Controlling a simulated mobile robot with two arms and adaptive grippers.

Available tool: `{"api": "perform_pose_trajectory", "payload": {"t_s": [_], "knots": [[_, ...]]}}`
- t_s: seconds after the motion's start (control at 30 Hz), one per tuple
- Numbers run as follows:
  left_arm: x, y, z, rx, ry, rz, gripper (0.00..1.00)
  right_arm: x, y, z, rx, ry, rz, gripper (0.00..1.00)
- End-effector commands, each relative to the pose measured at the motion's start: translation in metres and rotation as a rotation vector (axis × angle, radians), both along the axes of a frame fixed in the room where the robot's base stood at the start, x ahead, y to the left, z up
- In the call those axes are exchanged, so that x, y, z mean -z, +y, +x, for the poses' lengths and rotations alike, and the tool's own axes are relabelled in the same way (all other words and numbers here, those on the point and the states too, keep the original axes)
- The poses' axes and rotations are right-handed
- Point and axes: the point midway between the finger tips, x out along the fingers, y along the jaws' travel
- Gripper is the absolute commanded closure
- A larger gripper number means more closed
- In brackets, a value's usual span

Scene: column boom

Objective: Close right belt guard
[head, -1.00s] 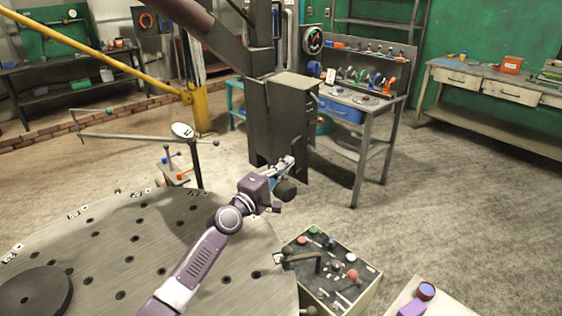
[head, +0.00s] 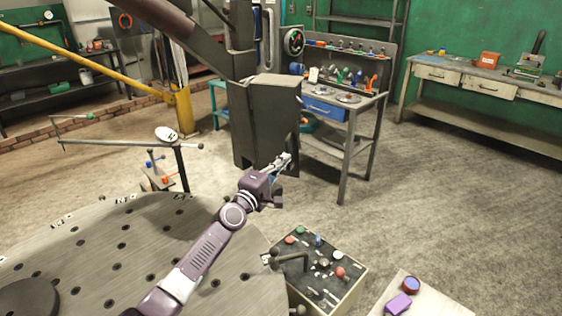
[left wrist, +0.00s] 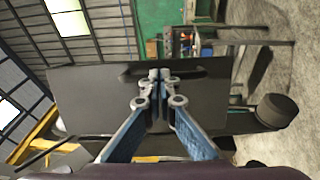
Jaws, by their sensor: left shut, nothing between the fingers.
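The right belt guard looks like the dark grey boxy panel (head: 273,118) on the column, in the middle of the head view. In the left wrist view a wide dark panel (left wrist: 90,92) with a dark handle-like strip (left wrist: 178,70) fills the middle. My left gripper (head: 284,161) appears in front of the guard's lower part in the head view. Its fingers (left wrist: 158,74) are shut and empty, pointing at the panel near the strip. I cannot tell whether they touch it, or how far the guard stands open. My right gripper is not in view.
A round perforated table (head: 150,250) lies under my left arm. A control box (head: 318,275) with knobs and a lever stands in front. A workbench with tools (head: 345,105) is right of the column. A yellow bar (head: 90,62) crosses the left. Open floor (head: 450,190) lies to the right.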

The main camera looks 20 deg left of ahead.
Motion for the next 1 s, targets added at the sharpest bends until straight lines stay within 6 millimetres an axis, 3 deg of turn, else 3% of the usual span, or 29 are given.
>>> {"api": "perform_pose_trajectory", "payload": {"t_s": [0.67,0.87,1.0], "knots": [[-0.005,-0.016,0.026,-0.188,0.012,-0.027,1.0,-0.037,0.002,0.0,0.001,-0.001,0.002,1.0],[-0.007,-0.022,0.042,-0.294,0.016,-0.041,1.0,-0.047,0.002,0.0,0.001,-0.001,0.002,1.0],[-0.004,-0.022,0.06,-0.383,0.017,-0.042,1.0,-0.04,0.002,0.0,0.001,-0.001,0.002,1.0]]}}
